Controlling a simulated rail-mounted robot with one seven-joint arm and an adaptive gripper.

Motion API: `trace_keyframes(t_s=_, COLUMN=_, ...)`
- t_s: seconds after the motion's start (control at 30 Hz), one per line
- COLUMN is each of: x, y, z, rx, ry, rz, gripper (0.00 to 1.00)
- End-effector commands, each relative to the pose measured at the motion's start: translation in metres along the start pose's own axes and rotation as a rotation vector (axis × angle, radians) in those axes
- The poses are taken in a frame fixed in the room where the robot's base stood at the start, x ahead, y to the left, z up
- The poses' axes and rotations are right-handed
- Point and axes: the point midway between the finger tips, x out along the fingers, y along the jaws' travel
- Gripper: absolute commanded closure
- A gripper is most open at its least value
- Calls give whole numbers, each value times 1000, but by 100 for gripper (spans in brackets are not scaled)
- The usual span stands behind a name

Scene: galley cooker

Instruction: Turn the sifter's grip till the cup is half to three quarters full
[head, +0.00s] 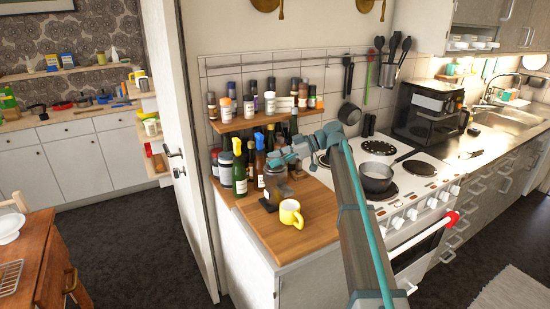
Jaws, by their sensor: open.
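A yellow cup (291,213) stands upright on the wooden counter top (310,233), near its front right part. Its inside is too small to read for a fill level. A dark grey, cylinder-like thing (275,180), perhaps the sifter, stands just behind and left of the cup. I cannot make out its grip. My gripper (273,162) is open, at the upper part of this grey thing, seen small and from the side. I cannot tell whether its fingers touch it or are around it.
Bottles (239,175) crowd the counter's back left, below a spice shelf (262,121). The stove (395,175) with a saucepan (375,176) is to the right, and my arm crosses in front of it. The counter's front is clear.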

Motion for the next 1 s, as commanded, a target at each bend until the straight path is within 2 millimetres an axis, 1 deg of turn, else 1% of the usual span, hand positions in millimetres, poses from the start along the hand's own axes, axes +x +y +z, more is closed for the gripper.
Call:
trace_keyframes(t_s=0.27, x=2, y=0, z=0, rx=0, ry=0, rz=0, gripper=53)
trace_keyframes(t_s=0.3, x=2, y=0, z=0, rx=0, ry=0, rz=0, gripper=55)
trace_keyframes(t_s=0.47, x=2, y=0, z=0, rx=0, ry=0, rz=0, gripper=81)
trace_keyframes(t_s=0.5, x=2, y=0, z=0, rx=0, ry=0, rz=0, gripper=88)
trace_keyframes(t_s=0.57, x=2, y=0, z=0, rx=0, ry=0, rz=0, gripper=98)
trace_keyframes(t_s=0.6, x=2, y=0, z=0, rx=0, ry=0, rz=0, gripper=100)
trace_keyframes(t_s=0.87, x=3, y=-1, z=1, rx=4, ry=0, rz=10, gripper=100)
trace_keyframes(t_s=1.0, x=3, y=-2, z=2, rx=17, ry=0, rz=44, gripper=100)
